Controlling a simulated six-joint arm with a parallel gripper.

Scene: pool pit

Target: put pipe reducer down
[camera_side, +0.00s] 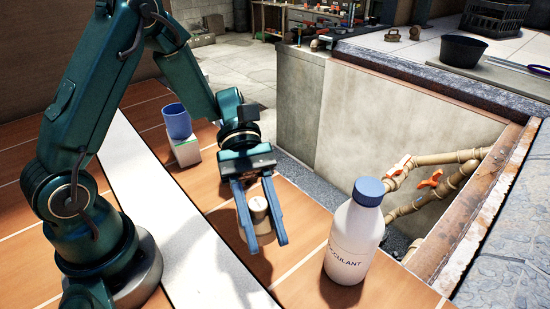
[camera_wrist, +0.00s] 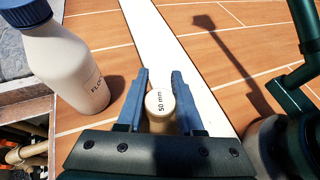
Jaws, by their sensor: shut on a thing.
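The pipe reducer (camera_side: 259,213) is a cream, round fitting, seen in the side view between my gripper's two blue fingers. In the wrist view its top (camera_wrist: 160,101) reads "50 mm". My gripper (camera_side: 262,215) is shut on the reducer, with a finger on each side of it. In the wrist view the fingertips (camera_wrist: 160,78) reach past the reducer. The gripper is low over the orange tiled floor. I cannot tell whether the reducer touches the tiles.
A white bottle with a blue cap (camera_side: 355,232) stands right of my gripper. A blue cup (camera_side: 177,121) sits on a small white box (camera_side: 186,151) behind. The open pit with cream pipes (camera_side: 440,185) lies to the right. Bare tiles (camera_side: 300,280) lie in front.

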